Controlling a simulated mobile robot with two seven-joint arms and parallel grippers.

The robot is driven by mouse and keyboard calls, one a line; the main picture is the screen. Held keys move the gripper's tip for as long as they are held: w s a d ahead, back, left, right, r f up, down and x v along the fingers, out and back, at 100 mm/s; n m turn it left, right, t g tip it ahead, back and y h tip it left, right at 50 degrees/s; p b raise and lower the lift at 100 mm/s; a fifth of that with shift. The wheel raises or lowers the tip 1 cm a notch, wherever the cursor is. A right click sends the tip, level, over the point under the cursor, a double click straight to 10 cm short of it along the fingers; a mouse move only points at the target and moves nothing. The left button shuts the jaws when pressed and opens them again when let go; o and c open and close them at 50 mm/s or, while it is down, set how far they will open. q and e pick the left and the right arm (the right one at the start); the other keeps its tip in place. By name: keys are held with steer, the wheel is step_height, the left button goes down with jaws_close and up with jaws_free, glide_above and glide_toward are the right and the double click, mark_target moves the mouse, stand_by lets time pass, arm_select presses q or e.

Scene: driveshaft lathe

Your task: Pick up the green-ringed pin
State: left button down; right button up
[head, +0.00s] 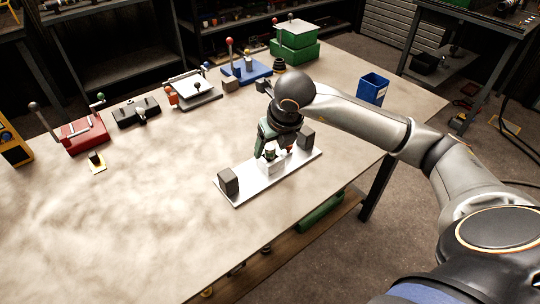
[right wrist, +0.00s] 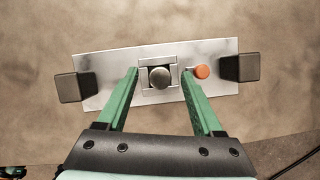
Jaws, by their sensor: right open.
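A metal pin with a round grey top (right wrist: 159,77) stands in a square light-metal block (right wrist: 146,95) on a pale plate (right wrist: 95,60). In the head view the pin (head: 270,153) is small and partly hidden by my gripper, and I cannot make out a green ring for sure. My right gripper (right wrist: 160,72) is open above the plate, its green fingers on either side of the block and pin. It also shows in the head view (head: 278,146), pointing down. My left gripper is not in view.
An orange round knob (right wrist: 202,72) sits just right of the right finger. Dark blocks stand at the plate's left (head: 228,181) and right (head: 307,138) ends. The table's left front is clear.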

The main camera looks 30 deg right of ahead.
steer(key=shift+c, duration=0.2)
jaws_close()
stand_by(0.3)
